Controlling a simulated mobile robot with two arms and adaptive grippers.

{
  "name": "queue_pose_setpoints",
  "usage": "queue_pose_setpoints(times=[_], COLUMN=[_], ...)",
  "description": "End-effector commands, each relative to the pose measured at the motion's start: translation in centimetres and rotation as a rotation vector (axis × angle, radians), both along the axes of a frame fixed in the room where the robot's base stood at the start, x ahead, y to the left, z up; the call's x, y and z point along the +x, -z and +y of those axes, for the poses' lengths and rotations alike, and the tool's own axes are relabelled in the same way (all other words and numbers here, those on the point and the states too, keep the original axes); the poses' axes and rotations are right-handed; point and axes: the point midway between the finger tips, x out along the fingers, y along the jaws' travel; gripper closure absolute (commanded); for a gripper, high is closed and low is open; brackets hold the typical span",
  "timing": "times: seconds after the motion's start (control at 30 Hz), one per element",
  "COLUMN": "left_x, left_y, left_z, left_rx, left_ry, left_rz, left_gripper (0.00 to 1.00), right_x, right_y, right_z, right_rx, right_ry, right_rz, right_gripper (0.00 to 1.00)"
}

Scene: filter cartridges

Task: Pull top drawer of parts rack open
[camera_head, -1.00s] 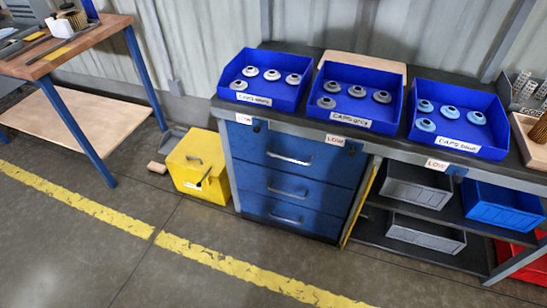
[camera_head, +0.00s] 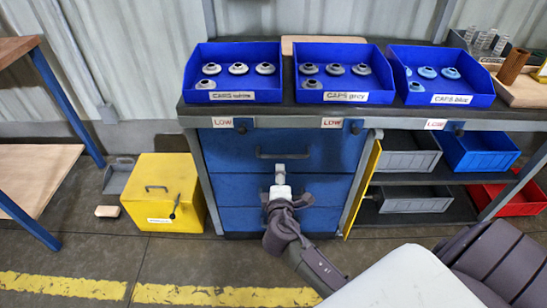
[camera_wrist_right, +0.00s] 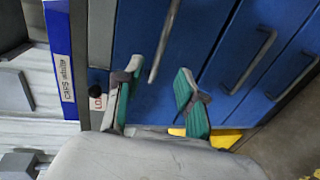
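The parts rack's top drawer (camera_head: 225,150) is a blue front under the worktop. It looks closed, flush with the drawers below. Its grey bar handle (camera_head: 270,154) runs across the front. In the right wrist view my right gripper (camera_wrist_right: 158,68) has two green-padded fingers spread apart. The top drawer handle (camera_wrist_right: 165,40) shows between and beyond the fingertips, and neither pad visibly presses on it. My left gripper is in no current view.
Blue cap bins (camera_head: 234,96) stand on the worktop above the drawers. A yellow box (camera_head: 160,175) sits on the floor to the left. A yellow panel (camera_head: 362,190) and open shelves with grey and blue bins are to the right. The floor in front is clear.

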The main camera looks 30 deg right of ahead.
Motion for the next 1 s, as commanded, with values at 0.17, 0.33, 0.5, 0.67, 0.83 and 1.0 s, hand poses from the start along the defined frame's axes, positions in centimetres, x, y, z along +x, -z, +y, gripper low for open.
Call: queue_pose_setpoints(times=[0.17,0.33,0.5,0.67,0.83,1.0], left_x=[0.9,1.8,2.6,2.9,2.9,2.9], left_y=[-0.7,-1.6,-2.5,-3.0,-3.1,-3.1], left_z=[-0.1,-0.2,-0.3,-0.4,-0.4,-0.4], left_rx=[-0.001,-0.001,-0.002,-0.002,-0.001,-0.001], left_ry=[-0.002,-0.003,-0.005,-0.005,-0.005,-0.005], left_rz=[-0.008,-0.014,-0.021,-0.023,-0.023,-0.023], left_gripper=[0.60,0.60,0.60,0.60,0.60,0.60], right_x=[3.5,6.3,8.2,9.0,9.1,9.1], right_y=[0.8,1.6,2.1,2.3,2.3,2.3], right_z=[-2.1,-3.8,-5.0,-5.5,-5.6,-5.5], right_rx=[-0.003,-0.001,0.001,0.003,0.003,0.003], right_ry=[0.001,0.000,-0.001,-0.001,-0.001,-0.002], right_rz=[-0.001,-0.001,0.001,0.001,-0.001,0.000], right_gripper=[0.61,0.61,0.61,0.61,0.61,0.69])
